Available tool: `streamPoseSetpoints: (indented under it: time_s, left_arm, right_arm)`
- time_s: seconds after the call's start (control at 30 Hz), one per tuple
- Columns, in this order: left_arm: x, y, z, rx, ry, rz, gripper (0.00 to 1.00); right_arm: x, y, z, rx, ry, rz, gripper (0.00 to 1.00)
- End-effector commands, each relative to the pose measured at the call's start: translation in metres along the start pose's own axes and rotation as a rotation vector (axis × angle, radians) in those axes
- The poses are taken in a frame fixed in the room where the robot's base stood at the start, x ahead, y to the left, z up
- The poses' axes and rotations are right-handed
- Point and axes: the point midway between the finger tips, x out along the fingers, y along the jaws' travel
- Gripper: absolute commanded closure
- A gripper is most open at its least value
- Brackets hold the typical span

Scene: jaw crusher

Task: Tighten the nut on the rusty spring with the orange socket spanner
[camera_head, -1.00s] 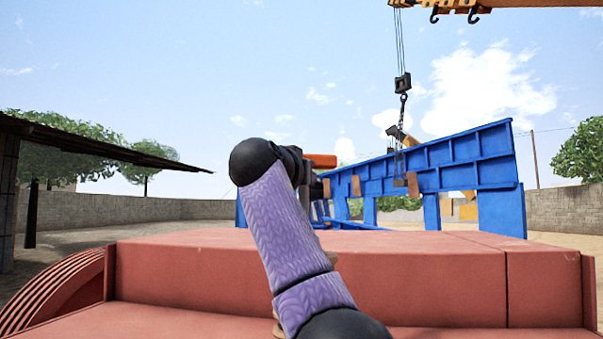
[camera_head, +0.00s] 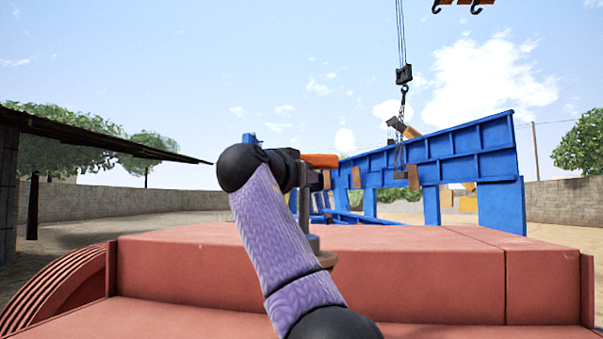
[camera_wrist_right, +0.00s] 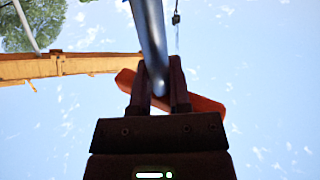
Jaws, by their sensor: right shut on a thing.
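My right gripper (camera_head: 308,165) is at the end of the purple-sleeved arm, above the red casing. The orange socket spanner (camera_head: 322,160) shows as an orange bar at its far side. In the right wrist view, the fingers (camera_wrist_right: 161,88) are closed around the spanner, whose orange bar (camera_wrist_right: 205,104) lies crosswise behind them. A grey metal shaft (camera_wrist_right: 150,40) runs from the fingers to the top edge. In the head view, a grey upright shaft (camera_head: 303,212) shows below the gripper, partly behind my arm. The rusty spring and nut cannot be made out. My left gripper is not in view.
A red casing (camera_head: 420,285) fills the foreground. A blue steel frame (camera_head: 450,160) stands behind it on the right. A crane hook block (camera_head: 403,75) hangs above the frame. A dark roof (camera_head: 90,140) is at the left, with open sky above.

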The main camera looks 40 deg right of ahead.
Motion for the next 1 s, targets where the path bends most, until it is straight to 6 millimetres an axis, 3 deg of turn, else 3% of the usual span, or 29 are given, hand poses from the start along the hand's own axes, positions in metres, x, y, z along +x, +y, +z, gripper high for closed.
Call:
streamPoseSetpoints:
  time_s: [1.0]
  left_arm:
    - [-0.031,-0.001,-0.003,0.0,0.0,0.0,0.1]
  right_arm:
    - [0.002,0.0,0.002,-0.004,-0.013,0.171,1.0]
